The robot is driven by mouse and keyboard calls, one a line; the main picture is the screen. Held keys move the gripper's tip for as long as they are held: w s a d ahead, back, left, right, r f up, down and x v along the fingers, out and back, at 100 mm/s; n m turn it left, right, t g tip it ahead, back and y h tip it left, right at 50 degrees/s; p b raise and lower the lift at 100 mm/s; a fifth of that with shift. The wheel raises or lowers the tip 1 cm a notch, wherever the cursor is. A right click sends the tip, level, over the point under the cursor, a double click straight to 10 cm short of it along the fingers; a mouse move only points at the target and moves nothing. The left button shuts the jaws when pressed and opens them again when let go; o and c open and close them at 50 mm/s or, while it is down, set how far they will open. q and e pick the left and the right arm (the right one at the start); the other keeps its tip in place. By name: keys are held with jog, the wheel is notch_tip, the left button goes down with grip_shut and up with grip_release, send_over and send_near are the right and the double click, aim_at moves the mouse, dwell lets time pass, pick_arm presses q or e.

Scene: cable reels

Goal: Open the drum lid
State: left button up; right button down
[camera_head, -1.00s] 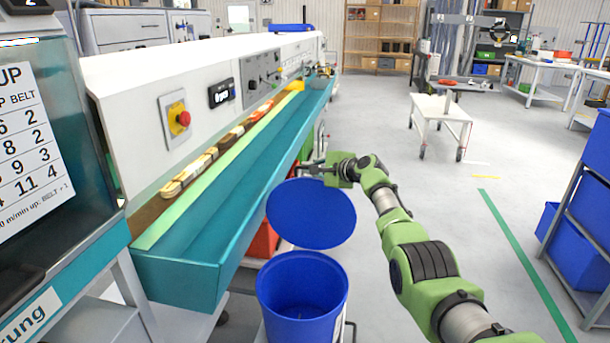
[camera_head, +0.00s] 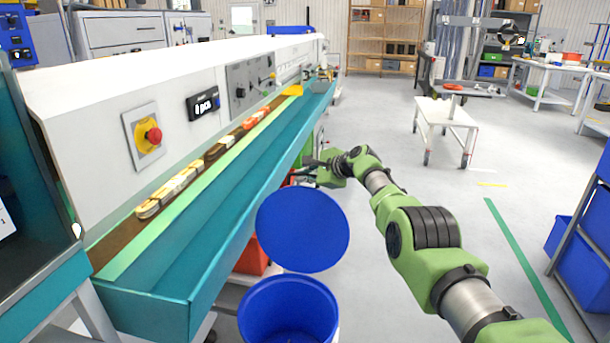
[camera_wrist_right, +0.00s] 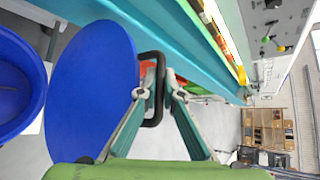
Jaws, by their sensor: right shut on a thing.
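The blue drum (camera_head: 289,312) stands at the bottom centre of the head view, its round mouth uncovered. Its rim and inside also show at the left of the right wrist view (camera_wrist_right: 40,90). The flat round blue lid (camera_head: 303,230) is raised and tilted behind the drum, its broad face towards the head camera. In the wrist view the lid (camera_wrist_right: 95,80) stands on edge beside a black bracket handle (camera_wrist_right: 158,105). My right gripper (camera_wrist_right: 160,92) is shut on this handle. In the head view the gripper (camera_head: 308,172) is beyond the lid, partly hidden. My left gripper is out of view.
A long machine with a teal trough (camera_head: 215,220) runs along the left, close to the lid. A red bin (camera_head: 252,257) sits under it. A white trolley (camera_head: 446,125) stands farther back, and a rack with blue bins (camera_head: 585,250) is at right. The floor between is clear.

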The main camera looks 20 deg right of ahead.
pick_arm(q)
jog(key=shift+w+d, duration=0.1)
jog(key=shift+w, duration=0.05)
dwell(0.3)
pick_arm(e)
jog(key=c, duration=2.2)
grip_release()
jog(key=shift+o, duration=0.2)
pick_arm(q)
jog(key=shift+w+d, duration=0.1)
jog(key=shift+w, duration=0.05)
pick_arm(e)
jog(key=shift+d, duration=0.25)
jog(key=shift+s+d+r, duration=0.2)
jog(key=shift+s, duration=0.1)
jog(key=shift+s+r, duration=0.3)
jog(key=shift+s, duration=0.35)
jog(key=v, duration=0.9)
jog(key=shift+s+r, duration=0.2)
jog(key=shift+s, duration=0.1)
